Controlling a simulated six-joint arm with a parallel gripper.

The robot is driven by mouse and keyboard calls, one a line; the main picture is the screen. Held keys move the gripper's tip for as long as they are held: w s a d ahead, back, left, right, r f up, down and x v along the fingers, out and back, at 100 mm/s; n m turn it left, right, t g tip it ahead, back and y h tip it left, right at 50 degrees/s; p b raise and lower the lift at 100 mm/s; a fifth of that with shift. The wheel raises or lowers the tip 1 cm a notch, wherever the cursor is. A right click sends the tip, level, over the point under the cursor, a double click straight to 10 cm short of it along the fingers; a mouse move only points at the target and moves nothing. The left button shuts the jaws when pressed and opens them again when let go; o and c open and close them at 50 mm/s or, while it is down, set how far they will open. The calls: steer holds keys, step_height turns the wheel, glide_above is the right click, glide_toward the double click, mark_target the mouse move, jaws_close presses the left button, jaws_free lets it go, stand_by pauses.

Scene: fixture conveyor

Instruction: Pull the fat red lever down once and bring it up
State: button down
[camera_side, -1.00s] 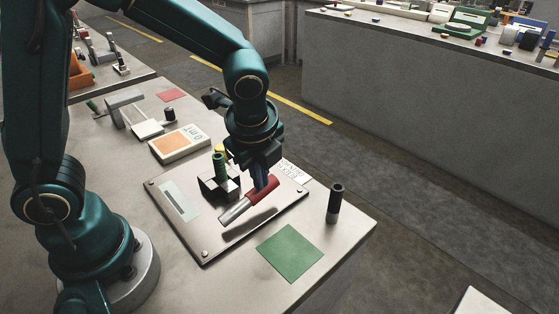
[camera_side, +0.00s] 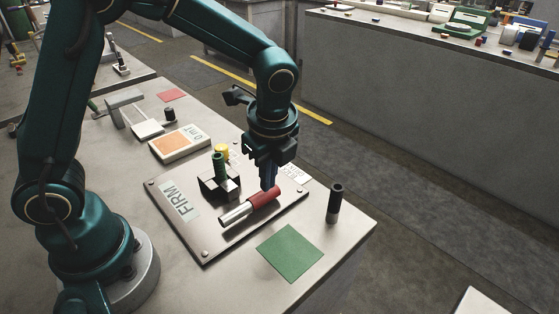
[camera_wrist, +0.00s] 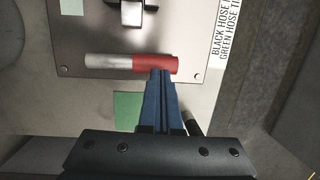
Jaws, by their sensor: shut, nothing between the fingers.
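The fat lever has a red grip (camera_side: 264,197) and a silver shaft (camera_side: 236,214). It lies low along the grey base plate (camera_side: 205,240), its silver end toward the plate's front. In the wrist view the red grip (camera_wrist: 155,63) points right and the shaft (camera_wrist: 108,61) left. My gripper (camera_side: 269,187) points down with its blue fingers shut and empty, tips at the upper side of the red grip near its far end. The closed tips (camera_wrist: 161,73) overlap the grip's edge in the wrist view; I cannot tell whether they touch it.
A black block with a green post (camera_side: 219,165) and a yellow knob (camera_side: 221,151) stand behind the lever. A dark cylinder (camera_side: 335,204) stands upright to the right. A flat green square (camera_side: 290,252) lies in front.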

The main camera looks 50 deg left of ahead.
steer(key=w+v, duration=0.1)
steer(key=v, duration=1.1)
steer(key=shift+w+r, duration=0.25)
steer(key=shift+r, duration=0.05)
steer(key=shift+d, duration=0.1)
steer(key=c, duration=0.9)
jaws_free()
steer(key=o, duration=0.3)
steer(key=shift+w+n, duration=0.15)
steer(key=shift+n, duration=0.55)
steer(key=n, duration=1.7)
glide_above(263, 194)
steer(key=d, duration=0.1)
steer(key=shift+g, duration=0.4)
steer(key=f, duration=1)
steer(key=shift+w+d+f, duration=0.15)
steer(key=shift+d+f, duration=0.05)
steer(key=shift+f, duration=0.2)
steer(key=f, duration=0.2)
steer(key=a+f, duration=0.1)
steer(key=shift+f, duration=0.4)
steer(key=shift+a+f, duration=0.15)
steer(key=shift+f, duration=0.6)
